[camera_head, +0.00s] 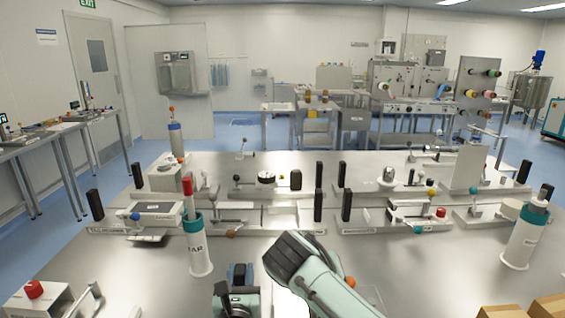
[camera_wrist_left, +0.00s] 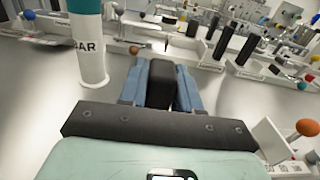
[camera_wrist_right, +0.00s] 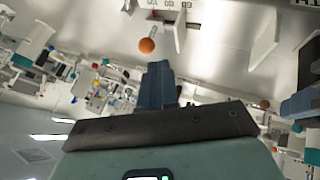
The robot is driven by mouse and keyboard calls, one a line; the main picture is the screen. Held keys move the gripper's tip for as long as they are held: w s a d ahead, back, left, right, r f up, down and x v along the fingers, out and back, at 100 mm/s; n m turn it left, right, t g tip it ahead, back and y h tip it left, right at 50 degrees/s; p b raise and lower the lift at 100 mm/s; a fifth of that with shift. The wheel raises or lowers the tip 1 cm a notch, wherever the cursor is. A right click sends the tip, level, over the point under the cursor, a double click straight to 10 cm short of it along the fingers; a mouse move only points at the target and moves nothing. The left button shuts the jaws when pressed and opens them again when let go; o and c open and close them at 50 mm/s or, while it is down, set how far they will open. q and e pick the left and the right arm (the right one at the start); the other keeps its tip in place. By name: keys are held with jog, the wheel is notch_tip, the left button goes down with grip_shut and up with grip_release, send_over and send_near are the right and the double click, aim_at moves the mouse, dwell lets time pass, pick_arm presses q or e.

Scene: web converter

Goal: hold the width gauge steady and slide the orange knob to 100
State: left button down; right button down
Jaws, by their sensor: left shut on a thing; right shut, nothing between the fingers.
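The width gauge is mostly hidden behind my right arm in the head view. Its orange knob (camera_head: 349,282) shows past that arm, and in the left wrist view (camera_wrist_left: 307,127). In the right wrist view, the knob (camera_wrist_right: 146,46) stands beside an upright pale plate (camera_wrist_right: 180,32), above a partly visible printed scale. My left gripper (camera_head: 240,275) is shut on an upright black block (camera_wrist_left: 161,86), apparently the gauge's end post. My right gripper (camera_wrist_right: 158,68) is shut and empty, its tips close to the knob; contact cannot be told. The knob's reading cannot be made out.
A white cylinder with a teal collar (camera_head: 199,245) stands left of my left gripper; another (camera_head: 521,240) stands at right. Rows of similar fixtures with black posts (camera_head: 347,205) fill the table's back. Cardboard boxes (camera_head: 505,311) sit front right, a red-knobbed box (camera_head: 40,305) front left.

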pick_arm(q)
jog(key=shift+f, duration=0.35)
jog(key=c, duration=0.7)
grip_release()
jog(key=shift+c, duration=0.2)
jog(key=shift+r, duration=0.2)
jog(key=shift+r, duration=0.1)
jog(key=s, duration=1.2)
jog(key=shift+d, duration=0.15)
